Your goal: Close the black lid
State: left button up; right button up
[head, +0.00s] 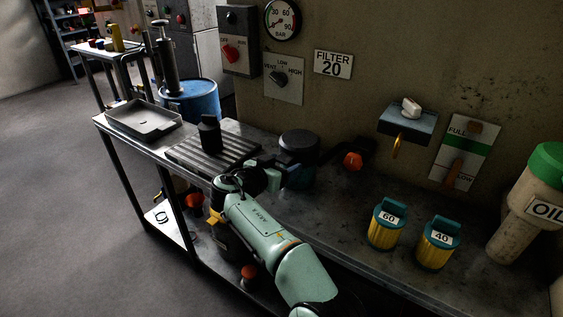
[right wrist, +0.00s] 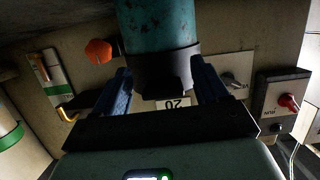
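The black lid (head: 300,145) sits on top of a teal canister (head: 298,180) on the bench, below the "FILTER 20" sign. In the right wrist view, the black lid (right wrist: 165,72) fits between my blue fingers, with the teal canister body (right wrist: 158,25) beyond it. My right gripper (head: 283,164) reaches it from the left side in the head view. No gap shows between the fingers and the lid's sides in the right wrist view (right wrist: 163,75). The arm hides part of the canister. My left gripper is not in view.
An orange-red knob (head: 352,161) is just right of the canister. A ribbed plate with a black block (head: 210,135) lies to the left, and a grey tray (head: 144,120) beyond it. Yellow canisters "60" (head: 385,232) and "40" (head: 434,252) stand at the right.

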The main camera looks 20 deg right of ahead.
jog(key=shift+r, duration=0.25)
jog(key=shift+r, duration=0.1)
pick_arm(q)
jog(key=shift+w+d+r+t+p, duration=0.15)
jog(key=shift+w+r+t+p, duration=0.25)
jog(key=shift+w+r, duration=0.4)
pick_arm(e)
jog(key=v, duration=1.3)
jog(key=shift+s+a, duration=0.15)
jog(key=shift+s, duration=0.05)
